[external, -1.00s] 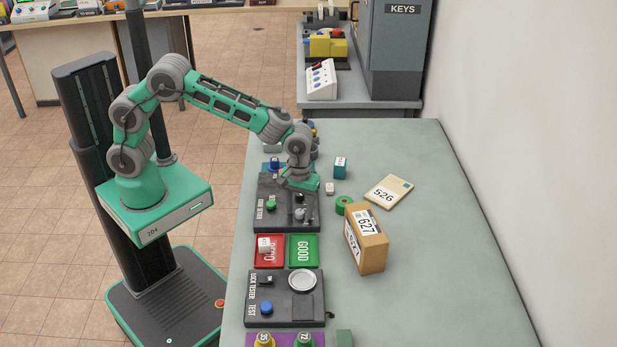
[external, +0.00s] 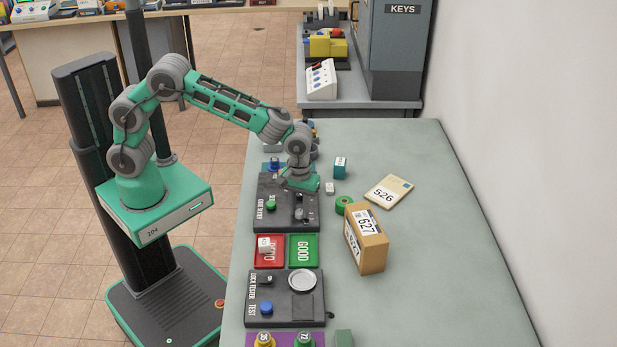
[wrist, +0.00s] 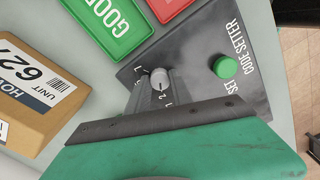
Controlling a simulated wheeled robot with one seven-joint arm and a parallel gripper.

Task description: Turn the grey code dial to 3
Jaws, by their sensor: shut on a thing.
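The grey code dial (wrist: 158,79) sits on the dark code setter panel (wrist: 195,62), with white numbers around it. My gripper (wrist: 154,90) is at the dial and shut on it, its green body filling the bottom of the wrist view. The fingers partly hide the dial and some numbers, so I cannot tell which number it points to. In the external view my gripper (external: 300,196) is low over the far right part of the code setter (external: 272,220). The green SET button (wrist: 225,67) is beside the dial.
A brown parcel (external: 370,242), green tape roll (external: 344,204) and envelope (external: 388,191) are to the right. The table's right side is clear.

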